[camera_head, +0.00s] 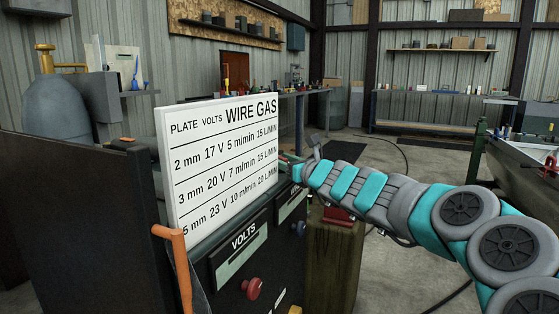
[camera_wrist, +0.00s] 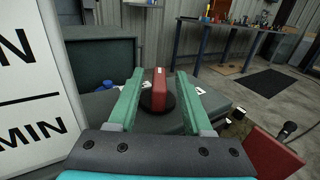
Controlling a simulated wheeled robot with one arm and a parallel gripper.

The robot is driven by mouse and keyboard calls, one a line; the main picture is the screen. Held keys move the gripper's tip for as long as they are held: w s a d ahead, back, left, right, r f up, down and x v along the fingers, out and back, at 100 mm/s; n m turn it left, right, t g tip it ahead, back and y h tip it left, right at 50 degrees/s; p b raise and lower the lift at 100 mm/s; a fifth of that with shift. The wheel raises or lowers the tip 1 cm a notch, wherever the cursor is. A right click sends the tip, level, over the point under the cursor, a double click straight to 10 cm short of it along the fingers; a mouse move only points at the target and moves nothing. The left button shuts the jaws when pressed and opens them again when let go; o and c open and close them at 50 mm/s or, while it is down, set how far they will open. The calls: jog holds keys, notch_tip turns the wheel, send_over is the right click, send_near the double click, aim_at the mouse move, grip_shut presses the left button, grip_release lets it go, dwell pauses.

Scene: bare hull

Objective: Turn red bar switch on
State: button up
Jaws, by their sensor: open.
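The red bar switch (camera_wrist: 160,90) shows in the wrist view as an upright red bar on a round black base, on a dark grey surface. My gripper (camera_wrist: 158,73) is open, with one green finger to the left of the bar and one to its right. Gaps show between the fingers and the bar; I cannot tell how far the tips reach in depth. In the head view my gripper (camera_head: 290,163) is at the right edge of the white sign, and the red bar cannot be made out there.
The white chart sign (camera_head: 222,150) stands close to the left of my gripper. Below it is a dark panel with a VOLTS plate (camera_head: 243,237) and a red knob (camera_head: 252,288). An orange handle (camera_head: 177,265) is in front. A red block (camera_wrist: 270,150) lies at lower right.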

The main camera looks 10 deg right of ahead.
jog(key=shift+w+a, duration=0.25)
jog(key=shift+w, duration=0.15)
grip_shut()
dwell(0.4)
